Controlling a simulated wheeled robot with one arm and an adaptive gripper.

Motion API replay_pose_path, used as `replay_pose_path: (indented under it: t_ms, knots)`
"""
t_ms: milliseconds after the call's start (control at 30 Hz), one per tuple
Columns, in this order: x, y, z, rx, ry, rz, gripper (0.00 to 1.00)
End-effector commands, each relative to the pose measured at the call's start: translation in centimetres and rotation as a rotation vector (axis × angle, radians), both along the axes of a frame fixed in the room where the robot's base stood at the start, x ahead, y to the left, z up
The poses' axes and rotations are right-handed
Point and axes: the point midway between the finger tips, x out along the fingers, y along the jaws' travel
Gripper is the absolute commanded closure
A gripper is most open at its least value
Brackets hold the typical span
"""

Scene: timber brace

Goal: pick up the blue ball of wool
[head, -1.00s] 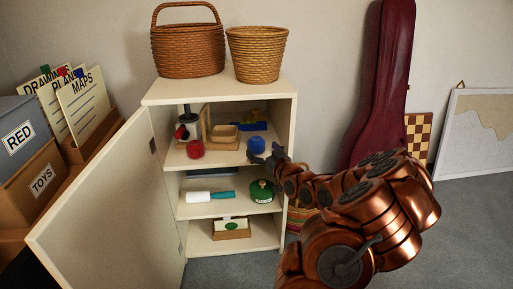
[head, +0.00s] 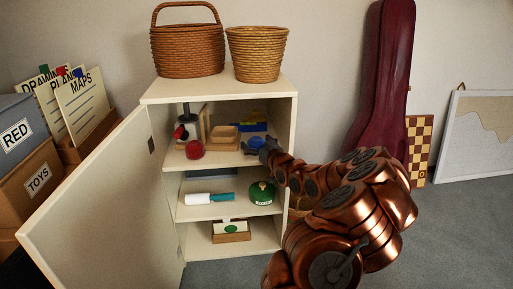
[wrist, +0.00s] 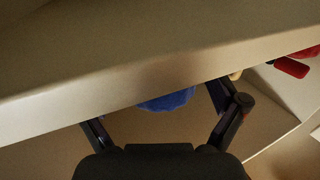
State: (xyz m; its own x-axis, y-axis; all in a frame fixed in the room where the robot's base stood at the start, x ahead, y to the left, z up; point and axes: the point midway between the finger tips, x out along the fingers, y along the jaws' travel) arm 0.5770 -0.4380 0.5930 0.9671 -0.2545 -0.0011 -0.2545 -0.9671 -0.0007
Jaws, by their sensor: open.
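The blue ball of wool (head: 256,143) sits on the top inner shelf of the open cabinet, near its right side. In the head view my gripper (head: 262,148) is at the cabinet's front opening, partly covering the ball. In the wrist view the ball (wrist: 168,100) shows between my open gripper's fingers (wrist: 160,106), beyond the fingertips' middle. The pale cabinet edge hides its upper part there. The gripper is empty; I cannot tell if it touches the ball.
The cabinet top edge (wrist: 120,75) runs close across the wrist view. A red ball (head: 195,149) and a wooden tray (head: 222,136) share the shelf to the left. The cabinet door (head: 95,205) stands open on the left. A green round tin (head: 262,193) is on the shelf below.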

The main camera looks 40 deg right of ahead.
Motion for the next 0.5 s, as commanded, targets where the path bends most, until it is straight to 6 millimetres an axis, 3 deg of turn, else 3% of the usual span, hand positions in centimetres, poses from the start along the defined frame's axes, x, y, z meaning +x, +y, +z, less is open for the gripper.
replay_pose_path:
  t_ms: [133,500]
  knots:
    - [-0.01,0.00,0.03,0.000,0.000,0.000,0.04]
    - [-0.04,-0.02,0.03,-0.001,-0.001,0.000,0.42]
